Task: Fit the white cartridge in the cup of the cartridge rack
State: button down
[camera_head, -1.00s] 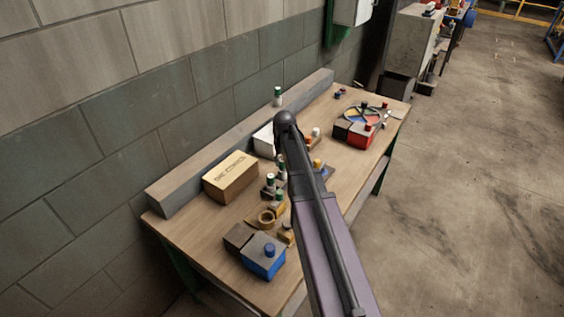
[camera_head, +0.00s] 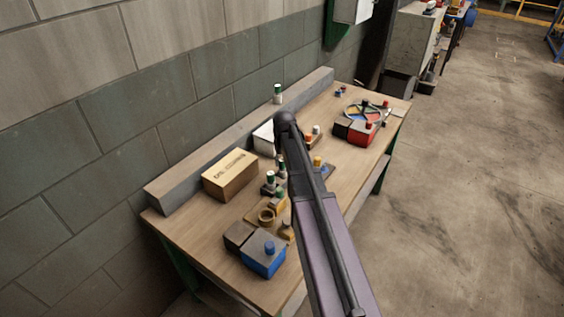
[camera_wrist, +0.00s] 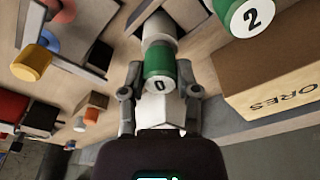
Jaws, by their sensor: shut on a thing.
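In the wrist view my gripper (camera_wrist: 160,92) is shut on the white cartridge (camera_wrist: 158,32), with a finger on each side of its green cap marked 0. The cartridge's white body points away from the camera; its far end is at the top of the picture, and I cannot tell whether it touches anything. In the head view the cartridge (camera_head: 281,168) shows just left of my arm, over the bench.
Another green-capped cartridge, marked 2 (camera_wrist: 251,17), is close by. A cardboard box (camera_head: 230,177) lies left. Blue (camera_head: 263,258) and red (camera_head: 362,138) blocks stand at front and far right. One cartridge (camera_head: 277,93) stands on the ledge. Bare wood lies along the bench's left front.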

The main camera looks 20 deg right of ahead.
jog(key=shift+f+b, duration=0.35)
jog(key=shift+f, duration=0.05)
jog(key=shift+c, duration=1.3)
grip_release()
jog(key=shift+r, duration=0.15)
